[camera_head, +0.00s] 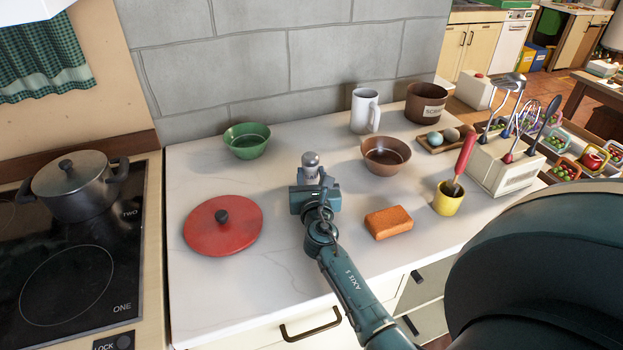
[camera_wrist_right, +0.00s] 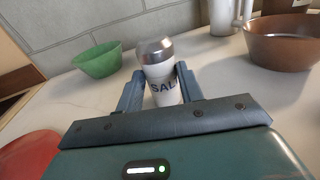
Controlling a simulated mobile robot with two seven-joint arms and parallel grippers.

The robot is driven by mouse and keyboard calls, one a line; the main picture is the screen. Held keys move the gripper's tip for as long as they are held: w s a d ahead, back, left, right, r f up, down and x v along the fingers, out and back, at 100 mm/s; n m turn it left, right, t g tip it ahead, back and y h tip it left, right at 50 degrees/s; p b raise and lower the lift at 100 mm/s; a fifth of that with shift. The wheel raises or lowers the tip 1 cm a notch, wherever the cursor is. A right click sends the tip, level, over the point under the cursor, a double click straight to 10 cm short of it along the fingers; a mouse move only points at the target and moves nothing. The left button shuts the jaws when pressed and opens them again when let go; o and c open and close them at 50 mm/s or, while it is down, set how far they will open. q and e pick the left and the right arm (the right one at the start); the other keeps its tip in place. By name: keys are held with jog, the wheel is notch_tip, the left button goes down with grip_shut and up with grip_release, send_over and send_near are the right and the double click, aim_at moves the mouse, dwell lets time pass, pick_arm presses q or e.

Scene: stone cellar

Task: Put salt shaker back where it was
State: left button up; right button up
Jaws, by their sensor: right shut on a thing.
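The salt shaker (camera_head: 311,160) is white with a grey metal cap and stands upright over the counter, between the green bowl and the brown bowl. In the right wrist view the shaker (camera_wrist_right: 158,70) shows the letters "SAL". My right gripper (camera_head: 312,182) is shut on the shaker, with one finger on each side of it; its fingers also show in the right wrist view (camera_wrist_right: 160,92). I cannot tell whether the shaker's base touches the counter. My left gripper is not in view.
A green bowl (camera_head: 247,141), red lid (camera_head: 222,226), brown bowl (camera_head: 386,156), white mug (camera_head: 365,111), orange sponge (camera_head: 388,222) and yellow cup (camera_head: 447,198) surround the gripper on the white counter (camera_head: 280,275). A pot (camera_head: 77,186) stands on the stove at left. A utensil holder (camera_head: 503,168) stands at right.

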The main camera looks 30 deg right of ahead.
jog(key=shift+f+b, duration=0.15)
jog(key=shift+b, duration=0.15)
jog(key=o, duration=1.1)
